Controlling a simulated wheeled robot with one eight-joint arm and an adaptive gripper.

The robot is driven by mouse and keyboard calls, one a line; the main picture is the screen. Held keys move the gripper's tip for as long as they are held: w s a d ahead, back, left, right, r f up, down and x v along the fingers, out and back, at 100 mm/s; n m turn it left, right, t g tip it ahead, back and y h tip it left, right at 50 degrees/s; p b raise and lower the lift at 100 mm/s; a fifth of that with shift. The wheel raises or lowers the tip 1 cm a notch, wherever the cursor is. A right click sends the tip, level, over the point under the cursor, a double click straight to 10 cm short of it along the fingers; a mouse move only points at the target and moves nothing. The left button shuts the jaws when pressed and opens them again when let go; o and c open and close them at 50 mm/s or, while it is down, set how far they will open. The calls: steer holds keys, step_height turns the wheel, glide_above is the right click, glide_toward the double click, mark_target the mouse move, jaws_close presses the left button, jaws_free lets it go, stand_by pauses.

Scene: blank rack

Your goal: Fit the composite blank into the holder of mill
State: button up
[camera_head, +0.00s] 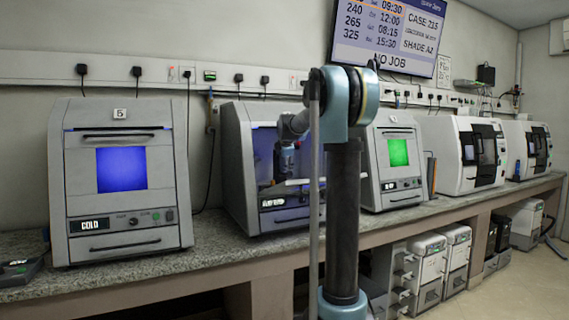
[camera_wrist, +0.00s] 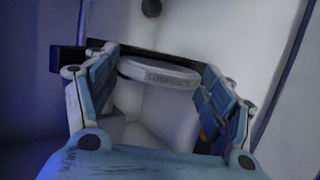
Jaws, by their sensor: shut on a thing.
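My gripper (camera_wrist: 160,66) is shut on a pale grey-white disc, the composite blank (camera_wrist: 158,76), with partly legible "COMPOSIT" lettering on its rim. In the head view my arm reaches into the open grey mill (camera_head: 236,190), second from the left. The blank and fingertips are too small or hidden to make out there.
A closed machine (camera_head: 120,228) with a blue window and "COLD" label stands left of the mill. One with a green window (camera_head: 398,152) stands close on its right. Pale chamber walls (camera_wrist: 225,40) surround my gripper closely. The granite worktop (camera_head: 215,245) is bare in front.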

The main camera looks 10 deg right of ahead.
steer(key=shift+w+a+f, duration=0.2)
steer(key=shift+w+a, duration=0.05)
steer(key=shift+w, duration=0.35)
steer(key=o, duration=1.4)
steer(key=v, duration=1.1)
steer(key=shift+s+r, duration=0.25)
steer(key=shift+s, duration=0.05)
steer(key=shift+s, duration=0.1)
